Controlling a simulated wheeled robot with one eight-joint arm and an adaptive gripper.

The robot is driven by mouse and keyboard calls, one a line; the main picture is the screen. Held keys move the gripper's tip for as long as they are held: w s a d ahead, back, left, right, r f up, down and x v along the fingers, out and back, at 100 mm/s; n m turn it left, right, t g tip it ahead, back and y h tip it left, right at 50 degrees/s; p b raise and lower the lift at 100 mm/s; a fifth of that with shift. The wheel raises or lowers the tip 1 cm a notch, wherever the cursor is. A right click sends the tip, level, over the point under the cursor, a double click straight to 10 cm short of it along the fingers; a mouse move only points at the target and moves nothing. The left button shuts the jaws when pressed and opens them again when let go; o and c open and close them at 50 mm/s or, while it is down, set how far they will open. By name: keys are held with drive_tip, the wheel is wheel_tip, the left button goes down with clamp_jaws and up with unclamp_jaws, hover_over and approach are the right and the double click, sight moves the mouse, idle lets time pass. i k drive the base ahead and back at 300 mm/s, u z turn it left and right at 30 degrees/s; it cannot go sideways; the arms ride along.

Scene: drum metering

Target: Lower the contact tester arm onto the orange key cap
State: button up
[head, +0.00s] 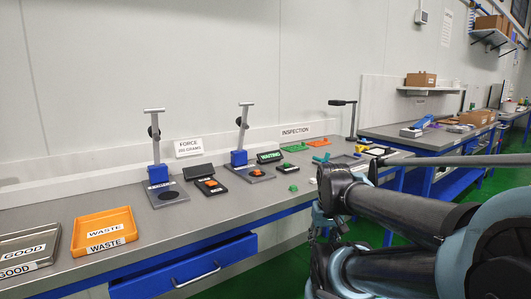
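Two upright testers with blue bases and raised grey arms stand on the grey bench. The right one, which looks like the contact tester (243,130), has its arm up, next to a dark display (269,156) that seems to read WAITING. An orange key cap (256,172) sits on the dark plate at its foot, below the raised arm and apart from it. Another orange cap (210,183) sits on a black block between the testers. My gripper (325,230) is at the bench's front edge, right of both testers; its fingers are dark and too unclear to judge.
The left tester (157,150) stands by a FORCE sign (189,147). An orange WASTE tray (104,231) and a metal GOOD tray (28,250) are at the left. A small green part (288,167) lies right of the contact tester. A blue drawer (185,267) is under the bench.

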sight(241, 121)
drive_tip(key=k, duration=1.3)
drive_tip(key=z, duration=0.15)
drive_tip(key=i, duration=0.8)
drive_tip(key=u, duration=0.15)
